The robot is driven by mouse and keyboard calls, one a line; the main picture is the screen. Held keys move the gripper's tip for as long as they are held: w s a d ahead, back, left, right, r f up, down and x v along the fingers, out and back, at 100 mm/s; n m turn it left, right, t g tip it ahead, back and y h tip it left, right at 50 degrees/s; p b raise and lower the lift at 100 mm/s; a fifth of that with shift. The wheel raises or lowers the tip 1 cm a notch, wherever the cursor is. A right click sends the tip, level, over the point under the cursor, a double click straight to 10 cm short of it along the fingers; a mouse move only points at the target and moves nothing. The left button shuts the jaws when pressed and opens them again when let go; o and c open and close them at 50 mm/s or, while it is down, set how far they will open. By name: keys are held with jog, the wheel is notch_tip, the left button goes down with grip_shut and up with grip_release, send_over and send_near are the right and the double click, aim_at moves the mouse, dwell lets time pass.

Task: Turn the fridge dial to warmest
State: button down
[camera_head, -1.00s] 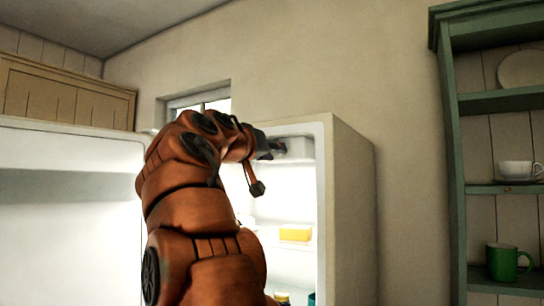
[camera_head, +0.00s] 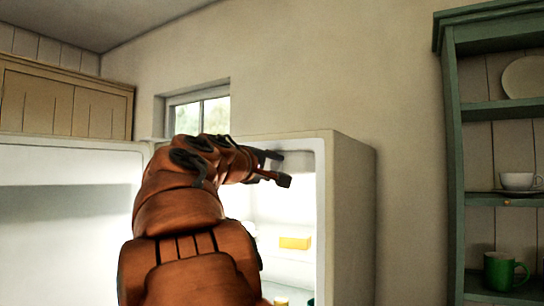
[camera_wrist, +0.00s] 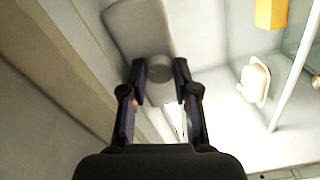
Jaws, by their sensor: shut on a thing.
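The fridge (camera_head: 352,215) stands open, its white door (camera_head: 70,215) swung out to the left. The dial (camera_wrist: 159,67) shows in the wrist view as a small round grey knob on a pale housing (camera_wrist: 138,25) inside the fridge. My gripper (camera_wrist: 160,70) has its two fingertips on either side of the dial, shut on it. In the head view my gripper (camera_head: 272,160) is at the top of the fridge opening, beside the housing, and the dial is hidden there. No mark showing the dial's setting can be made out.
Inside the fridge, a yellow block (camera_head: 295,242) sits on a shelf below my gripper; it also shows in the wrist view (camera_wrist: 271,13). A white dish (camera_wrist: 254,82) is near it. A green shelf unit (camera_head: 453,150) with a green mug (camera_head: 498,271) stands right.

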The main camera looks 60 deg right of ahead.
jog(key=shift+r+n+p, duration=0.25)
jog(key=shift+n+p, duration=0.45)
jog(key=shift+n, duration=0.2)
jog(key=n+p, duration=0.1)
jog(key=n, duration=0.1)
jog(key=shift+f+n, duration=0.1)
jog(key=shift+n, duration=0.3)
jog(key=shift+n+p, duration=0.45)
jog(key=shift+n, duration=1.85)
jog(key=c, duration=0.9)
grip_release()
jog(key=shift+f, duration=0.1)
jog(key=shift+o, duration=0.2)
jog(key=a, duration=0.8)
jog(key=shift+s, duration=0.15)
